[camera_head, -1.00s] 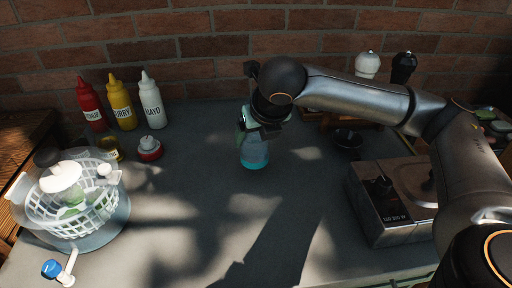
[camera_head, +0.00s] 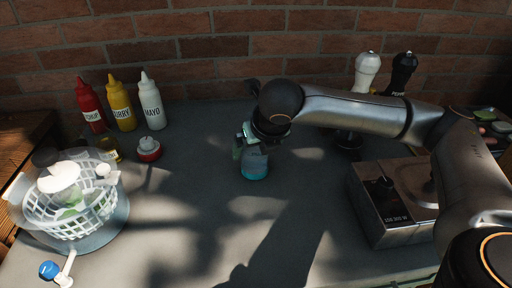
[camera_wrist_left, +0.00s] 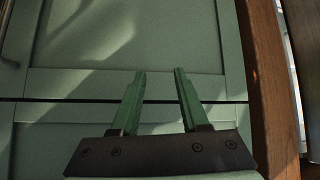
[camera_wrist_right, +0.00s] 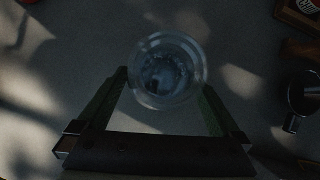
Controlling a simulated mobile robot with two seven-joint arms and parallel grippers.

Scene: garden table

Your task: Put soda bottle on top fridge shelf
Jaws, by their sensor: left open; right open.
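The soda bottle (camera_head: 255,166), clear with a bluish base, appears to stand upright on the grey table near its middle. My right gripper (camera_head: 250,138) is open and low at the bottle, partly covering its upper part. In the right wrist view the bottle (camera_wrist_right: 167,72) shows end-on as a clear round shape, at the tips of the open fingers and roughly between them. Whether a finger touches it I cannot tell. My left gripper (camera_wrist_left: 159,72) is open and empty in front of a green panelled front (camera_wrist_left: 125,45). No open fridge or shelf shows.
Ketchup (camera_head: 91,106), curry (camera_head: 121,107) and mayo (camera_head: 151,106) bottles stand at the back left, with a red-and-white jar (camera_head: 149,149) before them. A salad spinner (camera_head: 70,205) stands left. A metal appliance (camera_head: 392,212) is at right, mills (camera_head: 366,71) behind. The table's front middle is clear.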

